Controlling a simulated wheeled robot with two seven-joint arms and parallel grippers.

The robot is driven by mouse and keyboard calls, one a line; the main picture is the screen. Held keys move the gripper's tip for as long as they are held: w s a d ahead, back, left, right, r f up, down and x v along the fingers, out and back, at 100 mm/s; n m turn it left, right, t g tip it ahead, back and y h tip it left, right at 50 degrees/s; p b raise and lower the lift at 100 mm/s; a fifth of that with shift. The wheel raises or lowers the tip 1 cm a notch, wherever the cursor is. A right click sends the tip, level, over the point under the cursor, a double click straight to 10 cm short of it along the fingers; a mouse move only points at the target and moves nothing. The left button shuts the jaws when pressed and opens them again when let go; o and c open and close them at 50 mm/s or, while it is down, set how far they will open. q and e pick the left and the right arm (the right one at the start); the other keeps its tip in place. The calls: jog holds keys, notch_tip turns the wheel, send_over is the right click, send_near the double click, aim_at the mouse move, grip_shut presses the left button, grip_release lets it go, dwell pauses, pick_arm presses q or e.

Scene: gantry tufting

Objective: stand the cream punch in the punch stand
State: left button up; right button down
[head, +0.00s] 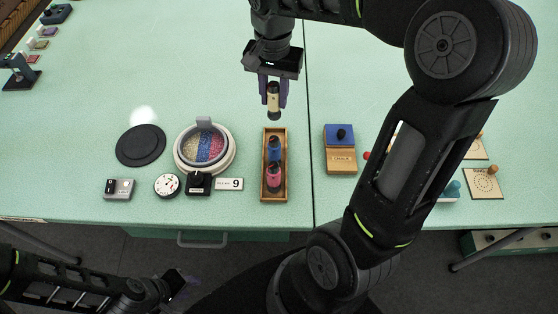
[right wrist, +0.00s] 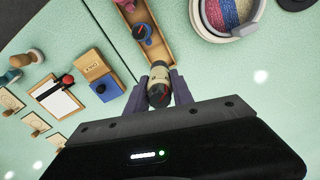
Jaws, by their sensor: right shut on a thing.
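My right gripper (head: 273,98) is shut on the cream punch (head: 273,106), which has a dark end and hangs roughly upright beyond the stand's far end in the head view. The cream punch also shows between the fingers in the right wrist view (right wrist: 159,80). The punch stand (head: 264,170) is a narrow wooden tray; its bare floor shows in the right wrist view (right wrist: 163,45). A blue punch (head: 274,148) and a pink-red punch (head: 274,178) stand in it, leaving its far end empty. My left gripper (head: 176,284) is low at bottom left, off the table; its fingers are dark and unclear.
Left of the stand are a round dish with coloured grains (head: 207,146), a black disc (head: 140,145), a dial (head: 167,185) and a number 9 card (head: 230,184). The table behind is clear.

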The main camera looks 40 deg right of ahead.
aim_at(275, 114)
jog(key=shift+f, duration=3.15)
jog(key=shift+f+p, duration=0.4)
jog(key=shift+f, duration=1.45)
jog(key=shift+f, duration=0.25)
jog(key=c, duration=1.1)
grip_release()
jog(key=shift+r, duration=0.15)
